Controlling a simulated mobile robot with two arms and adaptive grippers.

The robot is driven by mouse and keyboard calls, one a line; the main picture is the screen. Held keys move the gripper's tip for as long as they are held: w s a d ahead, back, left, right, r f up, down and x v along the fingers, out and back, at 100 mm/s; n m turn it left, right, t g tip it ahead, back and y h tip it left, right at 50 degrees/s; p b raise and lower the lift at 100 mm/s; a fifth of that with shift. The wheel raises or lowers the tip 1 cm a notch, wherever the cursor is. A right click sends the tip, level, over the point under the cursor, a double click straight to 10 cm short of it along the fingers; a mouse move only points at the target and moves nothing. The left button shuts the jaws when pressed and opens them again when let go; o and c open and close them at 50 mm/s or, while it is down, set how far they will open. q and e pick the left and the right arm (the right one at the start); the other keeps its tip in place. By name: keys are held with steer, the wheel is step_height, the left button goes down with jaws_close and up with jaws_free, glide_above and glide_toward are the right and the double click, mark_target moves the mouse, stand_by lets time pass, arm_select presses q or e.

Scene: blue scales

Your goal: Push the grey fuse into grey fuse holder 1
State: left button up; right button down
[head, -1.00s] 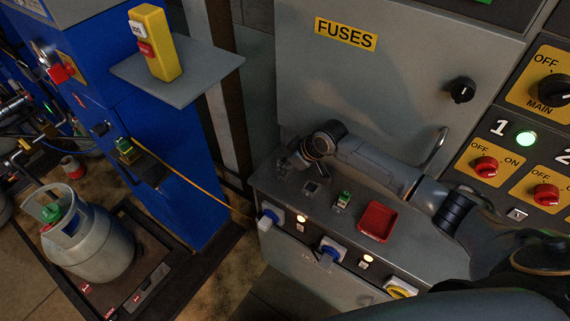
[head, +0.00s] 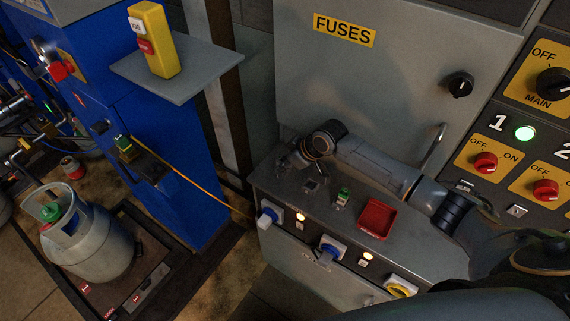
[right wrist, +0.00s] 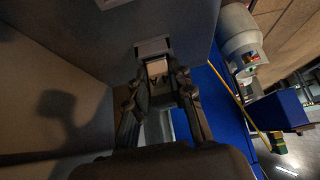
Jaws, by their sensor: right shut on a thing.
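My right gripper (head: 283,167) is at the far left end of the grey ledge below the fuse cabinet, its fingers low over the ledge top. In the right wrist view my right gripper (right wrist: 157,78) is shut on the grey fuse (right wrist: 156,69), a small pale block between the fingertips. A grey square-framed holder (right wrist: 153,47) shows directly beyond the fuse; whether the fuse is inside it I cannot tell. In the head view the fuse is too small and dark to make out. A dark square holder (head: 311,186) sits beside the gripper on the ledge. My left gripper is not in view.
A holder with a green fuse (head: 343,195) and a red tray (head: 377,219) stand right of the gripper on the ledge. Plugs and a lit lamp (head: 301,217) line its front. The cabinet door (head: 400,85) rises close behind my arm.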

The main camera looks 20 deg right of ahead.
steer(key=shift+s+f, duration=0.6)
steer(key=shift+f, duration=0.35)
steer(key=c, duration=1.3)
jaws_free()
steer(key=shift+o, duration=1.1)
steer(key=shift+w+f, duration=0.1)
steer(key=shift+w+a+f, duration=0.1)
steer(key=shift+w+f, duration=0.05)
steer(key=shift+w, duration=0.15)
steer(key=shift+s+d+r, duration=0.2)
steer(key=shift+d+r, duration=0.15)
steer(key=shift+r, duration=0.2)
steer(key=w+v, duration=0.1)
steer(key=v, duration=1)
steer(key=shift+a+r, duration=0.25)
steer(key=shift+r, duration=0.35)
